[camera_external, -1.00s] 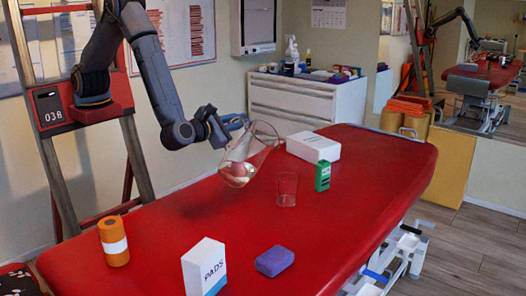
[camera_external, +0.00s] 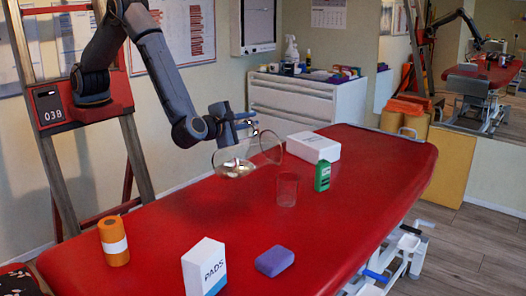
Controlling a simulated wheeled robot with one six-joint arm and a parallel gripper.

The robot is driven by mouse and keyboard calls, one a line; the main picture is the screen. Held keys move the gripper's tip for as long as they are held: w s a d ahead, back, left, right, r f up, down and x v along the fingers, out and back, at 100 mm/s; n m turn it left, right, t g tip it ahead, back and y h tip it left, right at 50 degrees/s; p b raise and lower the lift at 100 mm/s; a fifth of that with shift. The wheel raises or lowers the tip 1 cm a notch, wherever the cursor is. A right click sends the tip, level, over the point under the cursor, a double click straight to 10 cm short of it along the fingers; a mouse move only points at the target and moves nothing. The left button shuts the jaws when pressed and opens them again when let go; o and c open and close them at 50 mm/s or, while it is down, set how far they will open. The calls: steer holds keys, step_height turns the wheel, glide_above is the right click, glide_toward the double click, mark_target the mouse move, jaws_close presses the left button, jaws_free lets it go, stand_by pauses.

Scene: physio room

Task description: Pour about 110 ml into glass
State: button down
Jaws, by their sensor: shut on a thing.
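My gripper (camera_external: 240,122) is shut on a clear glass carafe (camera_external: 238,164) above the red table. The carafe is strongly tilted, with its wide mouth to the right and its rounded body to the left. Some clear liquid shows low in the body. A clear drinking glass (camera_external: 287,190) stands upright on the red table, below and to the right of the carafe's mouth, apart from it. I see no stream between them. I cannot tell whether the glass holds any liquid.
On the red treatment table (camera_external: 160,220) a green box (camera_external: 322,176) and a white box (camera_external: 313,147) stand close behind the glass. A purple block (camera_external: 275,261), a PADS box (camera_external: 204,267) and an orange roll (camera_external: 114,241) are nearer the front.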

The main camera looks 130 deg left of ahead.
mark_target(269, 134)
steer(key=shift+w+a+r+m+g+p, duration=0.15)
steer(key=shift+w+r+m+g+p, duration=0.15)
steer(key=shift+w+r+m+p, duration=0.8)
steer(key=shift+w+a+r+m, duration=0.1)
steer(key=shift+w+r+m, duration=0.15)
steer(key=shift+w, duration=0.35)
steer(key=shift+w+a+r+m, duration=0.1)
steer(key=shift+w+r+m, duration=0.15)
steer(key=shift+w, duration=0.35)
steer(key=shift+w+a+r+m, duration=0.1)
steer(key=shift+w+r+m, duration=0.15)
steer(key=shift+w, duration=0.5)
steer(key=shift+w+r+m+g, duration=0.3)
steer(key=shift+w+r+m, duration=0.15)
steer(key=shift+w+m, duration=0.15)
steer(key=shift+s, duration=0.35)
steer(key=shift+s+r+b, duration=0.1)
steer(key=shift+s+b, duration=0.05)
steer(key=shift+b, duration=0.15)
stand_by(0.5)
